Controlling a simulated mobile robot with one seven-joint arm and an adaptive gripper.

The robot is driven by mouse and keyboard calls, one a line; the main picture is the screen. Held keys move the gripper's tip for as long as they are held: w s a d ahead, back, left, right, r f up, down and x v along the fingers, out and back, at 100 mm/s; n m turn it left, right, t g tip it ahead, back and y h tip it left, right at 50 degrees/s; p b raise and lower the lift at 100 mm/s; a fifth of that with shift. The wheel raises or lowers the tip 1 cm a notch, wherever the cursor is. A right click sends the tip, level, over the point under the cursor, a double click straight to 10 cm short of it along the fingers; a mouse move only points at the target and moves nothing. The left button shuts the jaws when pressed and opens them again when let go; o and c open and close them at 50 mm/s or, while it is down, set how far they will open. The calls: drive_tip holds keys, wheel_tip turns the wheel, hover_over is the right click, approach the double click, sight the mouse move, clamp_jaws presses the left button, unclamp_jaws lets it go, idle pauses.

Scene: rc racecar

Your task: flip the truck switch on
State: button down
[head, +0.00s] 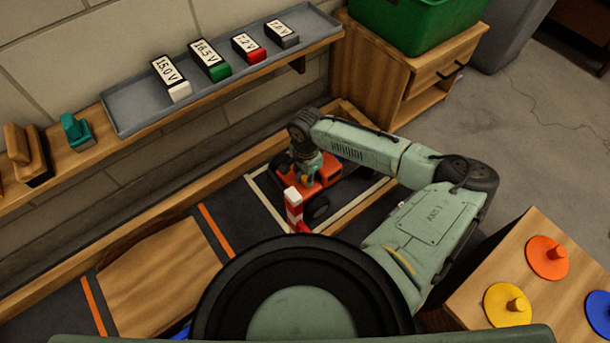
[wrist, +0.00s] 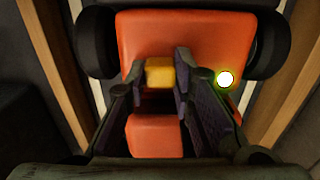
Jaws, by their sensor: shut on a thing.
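The orange-red truck (head: 327,176) with black wheels stands inside the white-lined area, partly hidden by my arm. It fills much of the wrist view (wrist: 200,35). A yellow switch block (wrist: 160,72) sits on its body beside a dark opening. A round light (wrist: 225,79) on the truck's right side glows white-yellow. My gripper (wrist: 159,66) is over the truck, its two dark fingers shut on the yellow switch from left and right. In the head view my gripper (head: 304,165) reaches down onto the truck, and the switch cannot be made out there.
A red-and-white post (head: 294,209) stands in front of the truck. A wooden border (head: 170,240) runs along the wall side. Above it, a shelf tray (head: 135,122) holds several labelled battery blocks. A wooden ramp (head: 160,278) lies left. A pegged-disc table (head: 560,300) is at right.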

sight(306, 178)
drive_tip(key=c, duration=1.4)
unclamp_jaws()
drive_tip(key=shift+d, duration=0.1)
drive_tip(key=shift+o, duration=0.2)
wheel_tip(306, 178, up, 12)
drive_tip(key=shift+r, duration=0.1)
